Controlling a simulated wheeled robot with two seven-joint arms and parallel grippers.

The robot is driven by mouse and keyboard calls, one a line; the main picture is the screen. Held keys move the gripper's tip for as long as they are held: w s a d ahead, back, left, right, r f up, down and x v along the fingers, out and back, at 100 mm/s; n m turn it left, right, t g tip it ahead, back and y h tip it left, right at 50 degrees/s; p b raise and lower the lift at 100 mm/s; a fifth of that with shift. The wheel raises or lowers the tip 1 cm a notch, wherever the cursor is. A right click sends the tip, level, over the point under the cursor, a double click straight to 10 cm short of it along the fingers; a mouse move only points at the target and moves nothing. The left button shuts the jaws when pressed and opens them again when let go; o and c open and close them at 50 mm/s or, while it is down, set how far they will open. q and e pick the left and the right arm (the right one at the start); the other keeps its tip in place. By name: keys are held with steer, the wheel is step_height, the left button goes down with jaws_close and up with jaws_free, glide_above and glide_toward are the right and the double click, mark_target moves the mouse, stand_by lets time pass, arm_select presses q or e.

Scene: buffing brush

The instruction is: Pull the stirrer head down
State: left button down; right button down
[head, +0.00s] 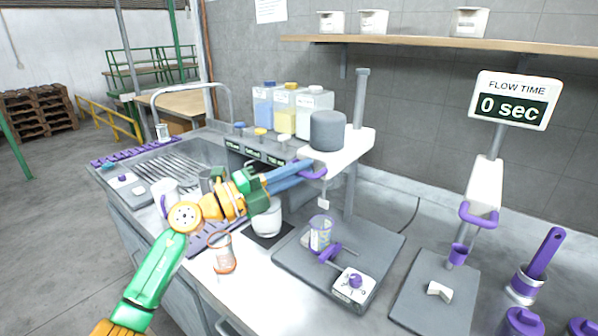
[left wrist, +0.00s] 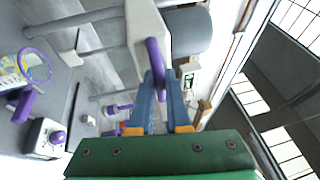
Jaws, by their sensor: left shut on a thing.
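The stirrer head (head: 341,146) is a white block with a grey motor cylinder (head: 328,131), raised on a grey vertical post (head: 360,98). A purple handle (head: 314,173) sticks out from its front left; it also shows in the left wrist view (left wrist: 154,58). My left gripper (head: 308,170) has its blue fingers shut on that handle. A thin shaft with a small white paddle (head: 323,204) hangs below the head, above a clear beaker (head: 320,228). The beaker stands on the dark grey stirrer base (head: 385,250). My right gripper is not in view.
A white control box with a purple knob (head: 354,284) sits at the base's front. A flow-time stand (head: 482,190) is at the right; bottles (head: 289,108) stand behind.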

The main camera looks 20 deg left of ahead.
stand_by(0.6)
arm_select(q)
step_height(320, 180, down, 12)
steer(key=b, duration=0.7)
steer(key=shift+r, duration=0.2)
steer(key=shift+d+f, duration=0.1)
steer(key=c, duration=1.2)
jaws_free()
steer(key=shift+o, duration=0.2)
